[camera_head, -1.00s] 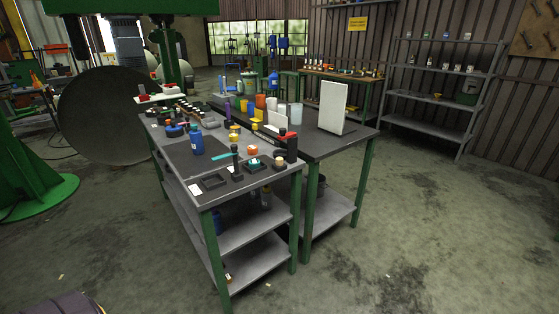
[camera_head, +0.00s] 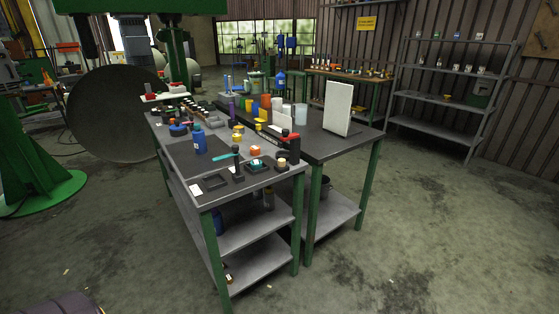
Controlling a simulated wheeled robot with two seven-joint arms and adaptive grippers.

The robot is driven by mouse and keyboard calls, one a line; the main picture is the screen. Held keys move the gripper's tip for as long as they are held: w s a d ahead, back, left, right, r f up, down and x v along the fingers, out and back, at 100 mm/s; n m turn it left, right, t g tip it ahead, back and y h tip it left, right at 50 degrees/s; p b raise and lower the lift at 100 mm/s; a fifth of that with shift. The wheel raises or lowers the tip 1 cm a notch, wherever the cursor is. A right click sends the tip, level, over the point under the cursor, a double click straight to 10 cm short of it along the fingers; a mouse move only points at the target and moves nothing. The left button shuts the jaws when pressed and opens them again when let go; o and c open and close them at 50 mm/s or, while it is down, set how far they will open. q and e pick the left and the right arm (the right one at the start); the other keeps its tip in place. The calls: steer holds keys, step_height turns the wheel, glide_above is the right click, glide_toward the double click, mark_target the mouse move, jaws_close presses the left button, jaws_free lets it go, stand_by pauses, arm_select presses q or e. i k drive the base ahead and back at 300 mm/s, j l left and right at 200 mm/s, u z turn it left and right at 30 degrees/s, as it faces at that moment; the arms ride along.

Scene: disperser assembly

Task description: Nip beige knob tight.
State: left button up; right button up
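A small beige-topped knob (camera_head: 282,162) stands on a dark base at the front right corner of the near workbench (camera_head: 180,192). I cannot tell how tightly it sits. A teal-handled tool on a dark upright stand (camera_head: 236,160) is to its left. Neither of my grippers is in view.
A blue bottle (camera_head: 200,141) and a flat dark tray (camera_head: 215,182) are also on the near bench. A white panel (camera_head: 338,108) stands on the adjoining bench. A metal shelf (camera_head: 445,101) is at the right wall. The floor (camera_head: 430,220) at front right is clear.

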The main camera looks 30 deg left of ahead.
mark_target(281, 162)
steer(key=i+l+u, duration=0.8)
steer(key=l, duration=0.2)
steer(key=i+l+u, duration=0.3)
steer(key=k+l, duration=0.1)
